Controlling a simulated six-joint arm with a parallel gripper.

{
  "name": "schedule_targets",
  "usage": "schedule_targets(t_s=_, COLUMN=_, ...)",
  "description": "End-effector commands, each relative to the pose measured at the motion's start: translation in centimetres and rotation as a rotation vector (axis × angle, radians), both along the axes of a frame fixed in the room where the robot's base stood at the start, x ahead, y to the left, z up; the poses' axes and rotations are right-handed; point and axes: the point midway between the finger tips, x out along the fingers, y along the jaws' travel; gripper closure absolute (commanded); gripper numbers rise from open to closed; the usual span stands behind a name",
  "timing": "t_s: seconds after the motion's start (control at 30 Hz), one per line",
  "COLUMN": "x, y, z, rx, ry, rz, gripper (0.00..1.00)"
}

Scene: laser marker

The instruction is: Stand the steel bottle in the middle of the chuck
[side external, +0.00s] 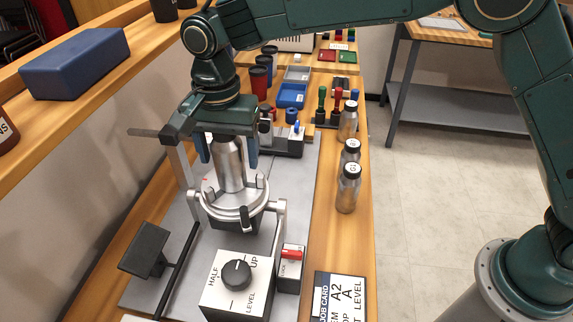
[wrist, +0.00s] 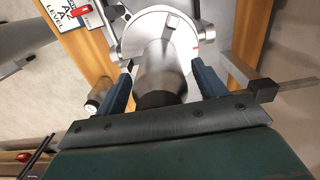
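The steel bottle (side external: 230,165) stands in the chuck (side external: 233,207), a round silver plate with upright jaws around its rim. The bottle's base is near the middle of the plate, partly hidden by the jaws. The bottle also shows from above in the wrist view (wrist: 164,72), with the chuck (wrist: 130,42) beyond it. My gripper (side external: 228,150) is over the bottle, one blue finger on each side. Narrow gaps show between the fingers and the bottle, so my gripper (wrist: 162,72) looks open around it.
Several other steel bottles (side external: 348,188) stand along the bench's right edge. A control box with a black knob (side external: 236,275) and a red switch (side external: 292,253) are in front of the chuck. Stamps, cups and a blue tray (side external: 291,95) are behind. A blue block (side external: 75,62) lies on the left shelf.

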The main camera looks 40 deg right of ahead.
Motion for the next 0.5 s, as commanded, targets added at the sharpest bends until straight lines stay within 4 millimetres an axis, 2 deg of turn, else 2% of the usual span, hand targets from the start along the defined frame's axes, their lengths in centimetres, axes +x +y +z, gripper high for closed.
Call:
schedule_targets(t_s=0.27, x=0.0, y=0.0, z=0.2, rx=0.001, ry=-0.001, rz=0.000, gripper=0.30)
schedule_targets(t_s=0.5, x=0.1, y=0.0, z=1.7, rx=0.002, ry=-0.004, rz=0.000, gripper=0.30)
